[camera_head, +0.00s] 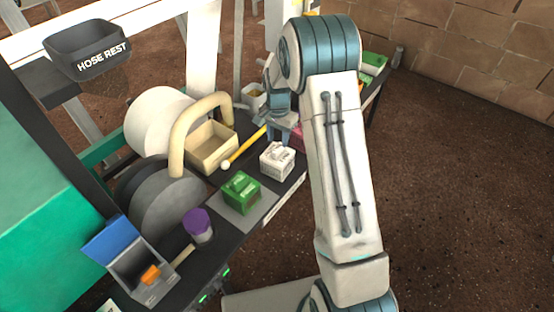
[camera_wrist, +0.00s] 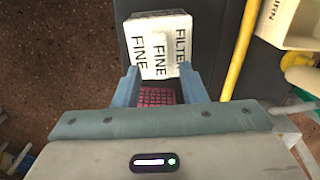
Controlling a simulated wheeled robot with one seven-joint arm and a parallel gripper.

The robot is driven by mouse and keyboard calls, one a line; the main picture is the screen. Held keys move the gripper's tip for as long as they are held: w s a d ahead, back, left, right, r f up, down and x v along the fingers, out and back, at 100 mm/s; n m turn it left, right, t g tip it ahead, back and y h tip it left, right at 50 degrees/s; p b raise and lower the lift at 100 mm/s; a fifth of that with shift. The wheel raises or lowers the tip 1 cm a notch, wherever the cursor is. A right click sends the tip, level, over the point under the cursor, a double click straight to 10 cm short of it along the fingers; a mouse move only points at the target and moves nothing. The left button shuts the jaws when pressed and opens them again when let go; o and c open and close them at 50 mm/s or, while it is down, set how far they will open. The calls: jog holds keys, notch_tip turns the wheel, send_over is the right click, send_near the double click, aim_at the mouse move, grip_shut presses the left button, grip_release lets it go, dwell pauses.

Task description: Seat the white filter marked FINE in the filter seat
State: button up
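The white filter (camera_head: 277,160) stands on the dark bench in the head view. In the wrist view its white body (camera_wrist: 160,27) shows the words FILTER and FINE. My gripper (camera_wrist: 160,74) is open, its two blue-grey fingertips at the filter's near edge; I cannot tell whether they touch it. In the head view, my gripper (camera_head: 284,131) is just behind the filter, partly hidden by my arm. A green block (camera_head: 240,192) sits on a grey plate (camera_head: 254,217); I cannot tell whether that plate is the filter seat.
A pink block (camera_head: 299,137) is partly hidden behind my arm and shows between my fingers in the wrist view (camera_wrist: 157,96). A yellow rod (camera_head: 247,146) and a beige open box (camera_head: 211,147) lie left of the filter. A purple-topped container (camera_head: 198,224) stands nearer.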

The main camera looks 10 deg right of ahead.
aim_at(278, 147)
jog(key=shift+f+b, duration=1)
jog(key=shift+f, duration=1)
jog(key=shift+c, duration=0.4)
grip_shut()
jog(key=shift+r, duration=0.15)
jog(key=shift+r+p, duration=1.9)
jog(key=shift+r, duration=0.55)
